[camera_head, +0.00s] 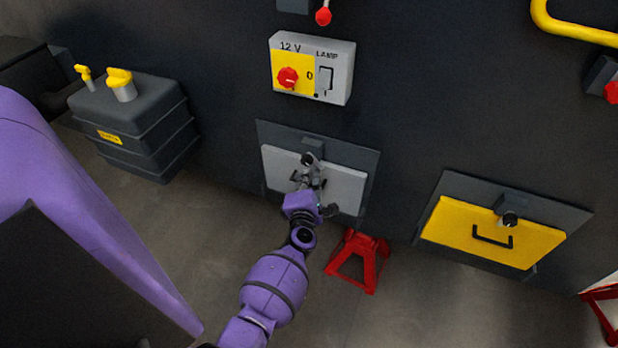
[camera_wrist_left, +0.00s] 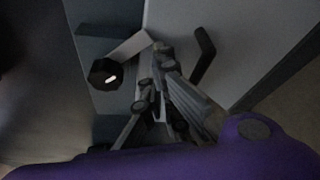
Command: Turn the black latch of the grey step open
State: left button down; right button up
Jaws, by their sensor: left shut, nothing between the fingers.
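The grey step (camera_head: 345,188) is a light grey panel in a dark frame on the chassis wall; it also shows in the left wrist view (camera_wrist_left: 245,35). Its black latch (camera_head: 308,158) sits at the panel's top edge. In the left wrist view the latch is a dark round knob (camera_wrist_left: 104,74) with a white mark. My left gripper (camera_head: 309,172) is shut and empty, just below the latch in the head view. In the left wrist view its fingers (camera_wrist_left: 155,70) are beside the knob; I cannot tell whether they touch. A black handle (camera_wrist_left: 203,55) shows beside the fingers. My right gripper is out of view.
A 12 V switch box (camera_head: 312,68) with a red knob is above the step. A yellow panel (camera_head: 490,235) with its own latch is to the right. A red stand (camera_head: 358,262) is on the floor below. A dark tank (camera_head: 137,125) with yellow caps is at left.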

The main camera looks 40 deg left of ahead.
pick_arm(q)
jog(key=shift+w+d+r+p, duration=0.2)
jog(key=shift+d+p, duration=0.1)
jog(key=shift+d, duration=0.1)
jog(key=shift+w+d+r+n+h+p, duration=0.15)
jog(key=shift+d+n+h+p, duration=0.2)
jog(key=shift+n, duration=0.25)
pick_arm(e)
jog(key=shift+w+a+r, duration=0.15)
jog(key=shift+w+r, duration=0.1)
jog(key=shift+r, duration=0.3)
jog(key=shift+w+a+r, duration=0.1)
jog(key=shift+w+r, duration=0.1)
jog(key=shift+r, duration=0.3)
pick_arm(q)
jog(key=shift+n, duration=0.3)
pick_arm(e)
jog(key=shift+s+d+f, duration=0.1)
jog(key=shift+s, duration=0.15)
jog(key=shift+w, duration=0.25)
pick_arm(q)
jog(key=shift+s+d, duration=0.15)
jog(key=shift+s, duration=0.2)
jog(key=v, duration=0.7)
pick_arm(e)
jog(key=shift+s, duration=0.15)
